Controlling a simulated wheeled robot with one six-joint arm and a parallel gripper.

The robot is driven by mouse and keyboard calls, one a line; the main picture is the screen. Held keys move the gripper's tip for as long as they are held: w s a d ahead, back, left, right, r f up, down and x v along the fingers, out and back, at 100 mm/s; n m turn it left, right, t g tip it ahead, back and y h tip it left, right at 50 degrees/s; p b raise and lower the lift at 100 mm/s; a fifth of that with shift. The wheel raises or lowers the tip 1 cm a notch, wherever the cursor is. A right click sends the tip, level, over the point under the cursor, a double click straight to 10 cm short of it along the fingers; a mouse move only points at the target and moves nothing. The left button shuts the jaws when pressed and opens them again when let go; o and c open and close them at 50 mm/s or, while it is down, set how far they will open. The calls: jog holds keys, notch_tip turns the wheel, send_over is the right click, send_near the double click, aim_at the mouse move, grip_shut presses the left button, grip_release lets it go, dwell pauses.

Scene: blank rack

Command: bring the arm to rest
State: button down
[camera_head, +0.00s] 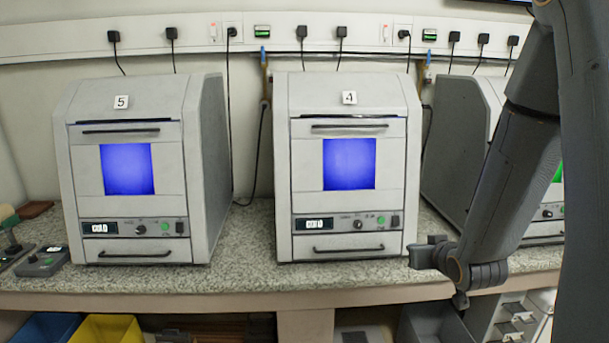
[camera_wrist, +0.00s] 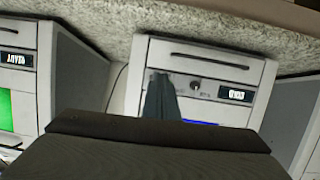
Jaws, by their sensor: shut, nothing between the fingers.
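My arm comes down from the upper right in the head view, in front of the right-hand machine. My gripper (camera_head: 425,255) points left at its lower end, just right of machine 4's lower right corner in the picture. In the wrist view my gripper (camera_wrist: 160,97) shows as narrow dark fingers close together, shut and empty, in front of a machine's control panel. The dark wrist body fills the bottom of that view.
Grey machine 5 (camera_head: 127,215) and machine 4 (camera_head: 349,205) stand on a speckled counter (camera_head: 250,272). A third machine (camera_head: 455,150) is partly hidden by my arm. A small control box (camera_head: 42,262) lies at left. Yellow (camera_head: 105,329) and blue (camera_head: 47,328) bins sit below.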

jog(key=s+a+g, duration=0.5)
jog(key=s, duration=0.6)
jog(key=s+a+f+g, duration=0.1)
jog(key=s+a+g, duration=0.5)
jog(key=s, duration=0.5)
jog(key=shift+s, duration=0.3)
